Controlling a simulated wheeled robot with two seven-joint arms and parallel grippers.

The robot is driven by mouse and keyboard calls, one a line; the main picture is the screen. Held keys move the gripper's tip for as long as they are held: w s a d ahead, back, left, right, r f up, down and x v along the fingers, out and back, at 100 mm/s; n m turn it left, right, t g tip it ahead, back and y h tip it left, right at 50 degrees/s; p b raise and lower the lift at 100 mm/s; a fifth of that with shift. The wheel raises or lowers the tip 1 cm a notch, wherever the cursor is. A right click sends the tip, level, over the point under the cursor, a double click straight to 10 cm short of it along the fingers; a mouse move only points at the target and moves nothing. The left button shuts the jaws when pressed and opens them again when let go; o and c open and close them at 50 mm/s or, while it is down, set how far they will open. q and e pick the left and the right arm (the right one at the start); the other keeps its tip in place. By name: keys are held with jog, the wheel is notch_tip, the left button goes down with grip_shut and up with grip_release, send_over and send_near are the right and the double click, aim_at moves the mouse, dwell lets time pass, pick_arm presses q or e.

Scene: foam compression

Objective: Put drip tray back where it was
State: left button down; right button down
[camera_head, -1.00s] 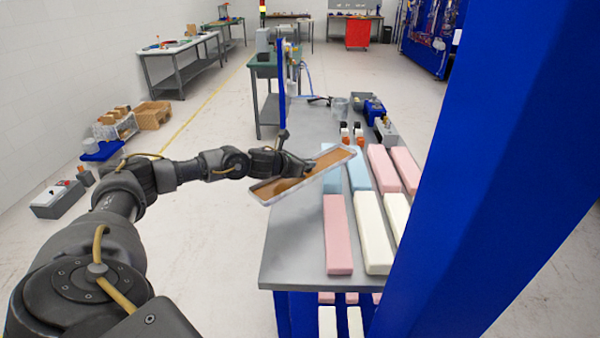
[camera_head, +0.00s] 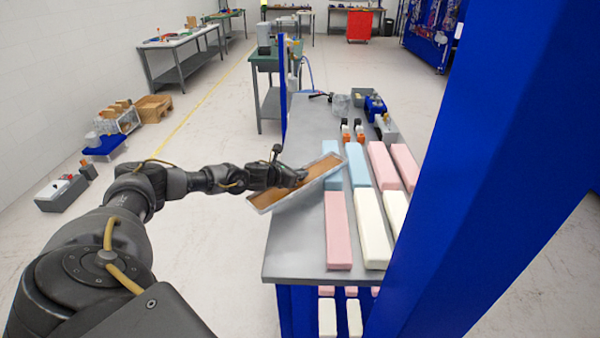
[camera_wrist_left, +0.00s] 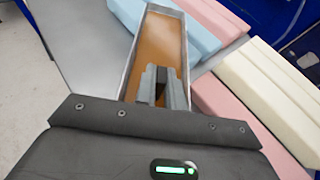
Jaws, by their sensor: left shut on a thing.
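The drip tray (camera_head: 318,171) is a long shallow metal tray with a brown inside. It is tilted over the left edge of the grey table (camera_head: 290,250), its near-left end sticking out past the edge. My left gripper (camera_head: 300,178) is shut on the drip tray. In the left wrist view the gripper (camera_wrist_left: 162,90) reaches over the tray (camera_wrist_left: 160,45), which stretches away from the fingers. Whether the tray touches the table or foam cannot be told. My right gripper is not in view.
Pink (camera_head: 338,235), cream (camera_head: 372,230) and blue (camera_head: 357,165) foam blocks lie on the table right of the tray. A blue post (camera_head: 490,170) stands at the right. Small bottles (camera_head: 346,136) and a blue device (camera_head: 375,106) are farther back. The table's front-left top is bare.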

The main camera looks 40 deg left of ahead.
pick_arm(q)
jog(key=shift+f+b, duration=0.35)
jog(key=shift+b, duration=0.05)
jog(key=c, duration=1.5)
grip_release()
